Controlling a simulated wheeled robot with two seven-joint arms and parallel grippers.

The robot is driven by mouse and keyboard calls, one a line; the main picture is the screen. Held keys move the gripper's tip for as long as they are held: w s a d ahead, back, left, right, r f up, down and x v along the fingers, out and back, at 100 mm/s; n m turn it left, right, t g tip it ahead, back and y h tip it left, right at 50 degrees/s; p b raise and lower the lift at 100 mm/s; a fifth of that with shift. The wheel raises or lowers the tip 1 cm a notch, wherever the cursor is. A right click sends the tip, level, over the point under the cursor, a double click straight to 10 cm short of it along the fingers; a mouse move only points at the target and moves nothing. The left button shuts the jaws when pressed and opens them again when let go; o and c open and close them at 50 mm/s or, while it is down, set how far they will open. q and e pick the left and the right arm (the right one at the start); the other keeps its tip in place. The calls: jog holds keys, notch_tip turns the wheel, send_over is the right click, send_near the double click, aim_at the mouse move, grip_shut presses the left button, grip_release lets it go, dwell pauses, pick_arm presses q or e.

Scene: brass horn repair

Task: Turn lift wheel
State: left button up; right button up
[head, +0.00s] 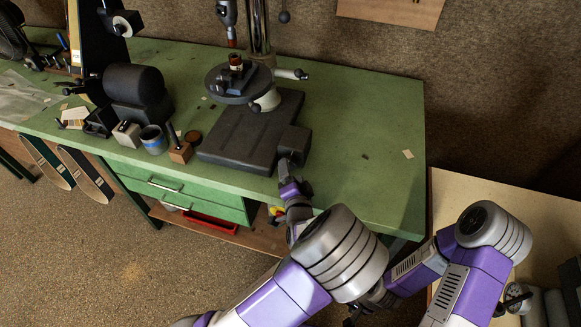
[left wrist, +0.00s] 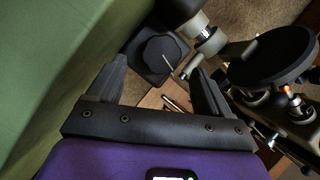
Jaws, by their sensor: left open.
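A dark lobed wheel (left wrist: 158,56) with a small pale handle sits on a dark squarish block in the left wrist view. It appears between and beyond my left fingertips (left wrist: 156,70), which are apart with nothing between them. I take this to be the lift wheel. In the head view my left gripper (head: 284,168) is at the bench's front edge, close to the raised block (head: 293,141) of the drill stand's dark base (head: 243,135). The wheel is not clear there, and contact cannot be told. My right gripper (head: 358,313) is mostly hidden low in the head view.
The stand carries a round dark table (head: 222,90) on a steel column (head: 257,25). A blue-rimmed tin (head: 153,140) and a wooden block (head: 180,153) stand left of the base. The green bench top (head: 375,140) is mostly clear to the right. A tan table (head: 460,190) lies further right.

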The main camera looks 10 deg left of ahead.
pick_arm(q)
jog(key=v, duration=0.4)
jog(key=shift+s+p, duration=0.15)
jog(key=shift+p, duration=0.15)
